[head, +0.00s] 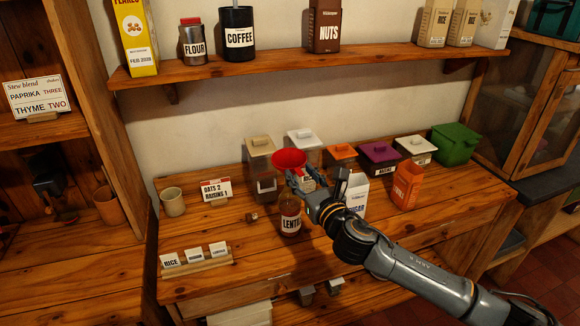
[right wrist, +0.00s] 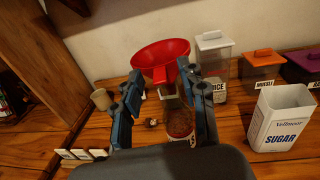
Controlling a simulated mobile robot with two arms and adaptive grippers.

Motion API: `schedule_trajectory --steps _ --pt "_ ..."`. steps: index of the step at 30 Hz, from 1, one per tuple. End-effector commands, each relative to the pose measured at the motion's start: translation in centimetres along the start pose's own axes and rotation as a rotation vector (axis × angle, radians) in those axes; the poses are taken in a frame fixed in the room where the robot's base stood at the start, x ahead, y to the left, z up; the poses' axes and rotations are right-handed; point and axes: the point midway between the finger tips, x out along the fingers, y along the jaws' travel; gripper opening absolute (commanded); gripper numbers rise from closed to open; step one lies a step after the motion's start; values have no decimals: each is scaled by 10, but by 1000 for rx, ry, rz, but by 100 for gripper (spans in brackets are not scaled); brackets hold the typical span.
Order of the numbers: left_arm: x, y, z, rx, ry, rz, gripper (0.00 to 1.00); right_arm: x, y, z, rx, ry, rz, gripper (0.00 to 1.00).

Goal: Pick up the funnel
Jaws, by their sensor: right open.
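The red funnel (head: 289,160) has its wide mouth up, above the lentils jar (head: 290,224) on the wooden counter. Its spout is mostly hidden by my right gripper in the head view. My left gripper is not in view.
A white sugar box (head: 355,190) and an orange carton (head: 406,186) stand right of the jar. Several lidded canisters line the back wall. A cup (head: 173,202), an oats and raisins card (head: 215,190) and a label rack (head: 196,262) stand left. A loaded shelf (head: 320,66) hangs above.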

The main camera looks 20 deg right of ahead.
Motion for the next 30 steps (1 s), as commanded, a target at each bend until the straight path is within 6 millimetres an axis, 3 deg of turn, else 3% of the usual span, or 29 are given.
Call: schedule_trajectory --steps 2,8,22,30 --pt "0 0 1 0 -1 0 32 0 0 0 0 0 0 39" --pt "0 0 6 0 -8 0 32 0 0 0 0 0 -1 0" --pt "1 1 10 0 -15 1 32 0 -1 6 -1 -2 -1 0" --pt "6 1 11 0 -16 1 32 -5 1 40 -1 -6 2 0"
